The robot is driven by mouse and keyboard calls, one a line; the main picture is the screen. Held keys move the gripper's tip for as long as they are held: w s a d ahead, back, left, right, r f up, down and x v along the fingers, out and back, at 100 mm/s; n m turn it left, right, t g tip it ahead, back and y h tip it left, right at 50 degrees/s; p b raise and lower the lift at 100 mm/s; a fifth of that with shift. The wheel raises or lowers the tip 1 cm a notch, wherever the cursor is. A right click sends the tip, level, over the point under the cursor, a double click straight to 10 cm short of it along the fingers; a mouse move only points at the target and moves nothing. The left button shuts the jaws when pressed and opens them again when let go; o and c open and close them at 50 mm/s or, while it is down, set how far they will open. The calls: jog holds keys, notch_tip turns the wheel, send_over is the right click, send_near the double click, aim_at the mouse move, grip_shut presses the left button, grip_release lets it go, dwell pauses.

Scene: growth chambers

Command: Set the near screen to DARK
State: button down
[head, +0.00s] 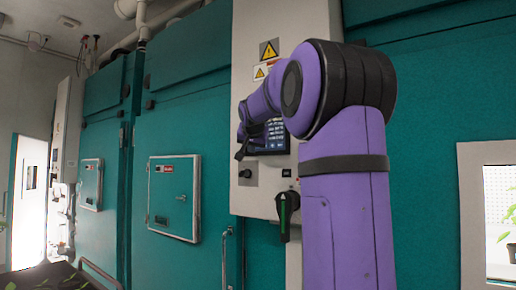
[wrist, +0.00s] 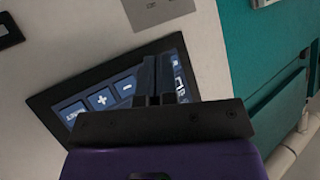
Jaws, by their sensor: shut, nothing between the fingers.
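The near screen (head: 276,137) is a dark panel with small pale text on the light control cabinet; my arm hides part of it and I cannot read its setting. In the wrist view the screen (wrist: 127,81) shows tilted, with blue buttons, including a plus button (wrist: 102,99) and a minus button (wrist: 126,88). My gripper (head: 243,151) is at the screen's left side in the head view. In the wrist view its shut, empty fingers (wrist: 156,64) lie over the screen, right of the minus button, and hide part of it. I cannot tell whether they touch it.
A green-marked rotary handle (head: 286,210) and a black knob (head: 246,173) sit below the screen. Teal chamber doors (head: 215,90) flank the cabinet. A lit window (head: 490,215) with a plant is at the right.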

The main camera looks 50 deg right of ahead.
jog(key=shift+a, duration=0.1)
jog(key=shift+s+a, duration=0.2)
jog(key=shift+a, duration=2.2)
dwell(0.7)
jog(key=a, duration=0.3)
jog(key=shift+s+a, duration=0.15)
jog(key=shift+a, duration=0.25)
jog(key=shift+d, duration=0.15)
jog(key=d, duration=0.8)
jog(key=shift+w+d, duration=0.25)
jog(key=shift+w, duration=0.1)
jog(key=shift+d, duration=0.1)
dwell(1.6)
jog(key=shift+d, duration=0.35)
